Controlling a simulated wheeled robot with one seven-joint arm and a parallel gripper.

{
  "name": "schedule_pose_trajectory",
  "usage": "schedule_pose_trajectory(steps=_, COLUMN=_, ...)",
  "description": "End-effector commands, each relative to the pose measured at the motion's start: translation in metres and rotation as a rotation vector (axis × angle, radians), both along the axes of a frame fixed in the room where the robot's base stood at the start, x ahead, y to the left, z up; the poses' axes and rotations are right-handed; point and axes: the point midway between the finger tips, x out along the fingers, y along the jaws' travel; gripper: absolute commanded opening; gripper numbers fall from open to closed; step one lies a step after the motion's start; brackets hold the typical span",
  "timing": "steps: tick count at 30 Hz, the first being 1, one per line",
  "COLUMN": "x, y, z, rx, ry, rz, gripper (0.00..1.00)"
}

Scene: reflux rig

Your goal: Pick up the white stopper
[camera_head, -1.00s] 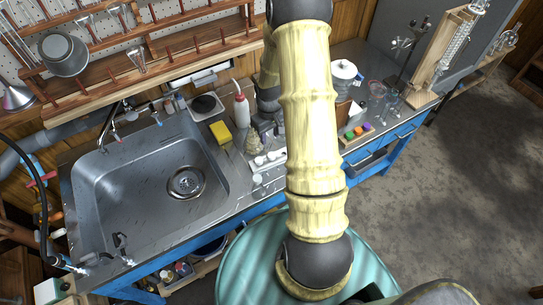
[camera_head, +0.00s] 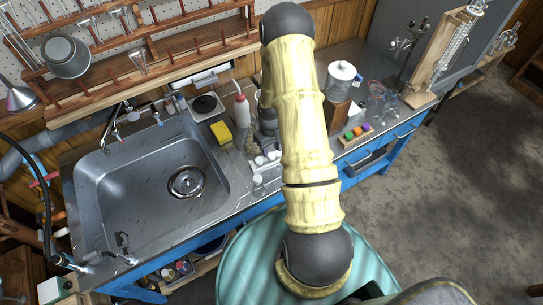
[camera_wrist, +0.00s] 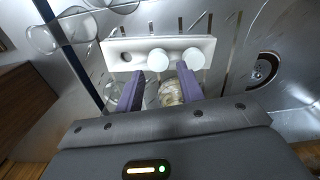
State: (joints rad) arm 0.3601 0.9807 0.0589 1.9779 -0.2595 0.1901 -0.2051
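Two round white stoppers, a left one (camera_wrist: 158,58) and a right one (camera_wrist: 193,58), sit in a white rack (camera_wrist: 112,45) in the wrist view. The rack's left hole is empty. My gripper (camera_wrist: 160,76) is open. Its two purple fingers are apart, with their tips just short of the rack and no stopper between them. In the head view the rack with its white tops (camera_head: 268,161) stands at the counter's front edge, right of the sink. There my gripper is mostly hidden by my arm.
A beige lumpy object (camera_wrist: 172,92) and clear glassware lie beneath my fingers in the wrist view. A white bottle with a red top (camera_head: 242,110) and a yellow sponge (camera_head: 221,132) stand close by. The sink (camera_head: 150,190) is left; a coloured-stopper block (camera_head: 356,133) is right.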

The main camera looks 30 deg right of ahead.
Motion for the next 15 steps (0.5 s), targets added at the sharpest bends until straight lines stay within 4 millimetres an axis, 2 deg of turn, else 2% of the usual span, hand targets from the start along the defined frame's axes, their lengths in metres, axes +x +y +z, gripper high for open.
schedule_pose_trajectory(steps=7, x=-0.002, y=-0.002, z=-0.028, rx=0.000, ry=0.003, rz=0.000, gripper=0.38)
schedule_pose_trajectory(steps=15, x=-0.001, y=-0.002, z=-0.034, rx=-0.001, ry=0.000, rz=0.000, gripper=0.38)
